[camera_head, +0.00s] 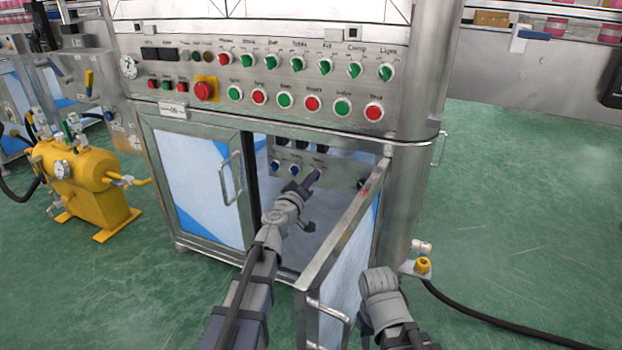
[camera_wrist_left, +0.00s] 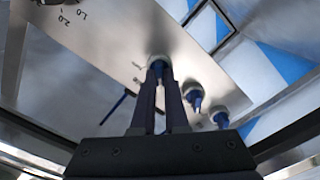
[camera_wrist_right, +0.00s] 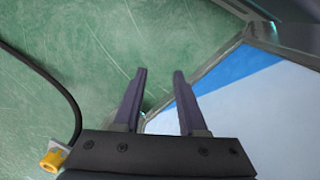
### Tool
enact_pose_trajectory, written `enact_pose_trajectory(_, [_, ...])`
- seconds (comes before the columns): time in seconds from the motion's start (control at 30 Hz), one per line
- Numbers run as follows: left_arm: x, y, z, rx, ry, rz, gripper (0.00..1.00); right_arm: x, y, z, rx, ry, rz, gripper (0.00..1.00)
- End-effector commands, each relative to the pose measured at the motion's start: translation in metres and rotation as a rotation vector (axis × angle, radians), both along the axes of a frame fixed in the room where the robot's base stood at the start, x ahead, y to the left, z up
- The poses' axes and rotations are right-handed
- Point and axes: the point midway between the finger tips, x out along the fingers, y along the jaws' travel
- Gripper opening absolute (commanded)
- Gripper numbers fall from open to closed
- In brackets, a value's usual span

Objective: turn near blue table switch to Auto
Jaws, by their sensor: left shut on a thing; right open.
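Several blue switches sit in a row on a metal panel (camera_head: 342,178) inside the open cabinet. Two of them, the left one (camera_head: 275,165) and the one beside it (camera_head: 294,169), show free in the head view. My left gripper (camera_wrist_left: 160,82) reaches through the open doorway and is shut on the end blue switch (camera_wrist_left: 158,62) of the row. Two free blue switches (camera_wrist_left: 193,98) (camera_wrist_left: 219,118) show beside it in the left wrist view. The switch's position and labels are too small to read. My right gripper (camera_wrist_right: 160,92) is open and empty, outside the cabinet.
The open glass door (camera_head: 345,255) stands between my two arms. The closed left door (camera_head: 200,185) has a blue stripe. Above is a front panel with green and red controls (camera_head: 285,100). A yellow tank (camera_head: 80,170) stands left; a black hose (camera_head: 480,315) crosses the floor at right.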

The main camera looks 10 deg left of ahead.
Motion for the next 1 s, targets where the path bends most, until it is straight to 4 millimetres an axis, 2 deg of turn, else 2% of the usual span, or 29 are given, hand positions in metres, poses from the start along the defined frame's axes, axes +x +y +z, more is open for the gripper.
enact_pose_trajectory(0.33, [-0.0005,0.0002,-0.0001,-0.005,0.001,0.000,0.00,0.0000,0.0000,-0.0001,0.000,0.000,0.000,0.41])
enact_pose_trajectory(0.37, [-0.0005,0.0002,-0.0001,-0.005,0.001,0.000,0.12,0.0000,0.0000,-0.0001,0.000,0.000,0.000,0.41])
enact_pose_trajectory(0.63, [-0.0003,0.0001,-0.0001,-0.003,0.001,0.000,0.41,0.0000,0.0000,-0.0001,0.000,0.000,0.000,0.41])
enact_pose_trajectory(1.0, [-0.0062,0.0012,0.0000,-0.003,0.000,0.001,0.41,0.0000,0.0000,0.0000,0.000,0.000,0.000,0.41])
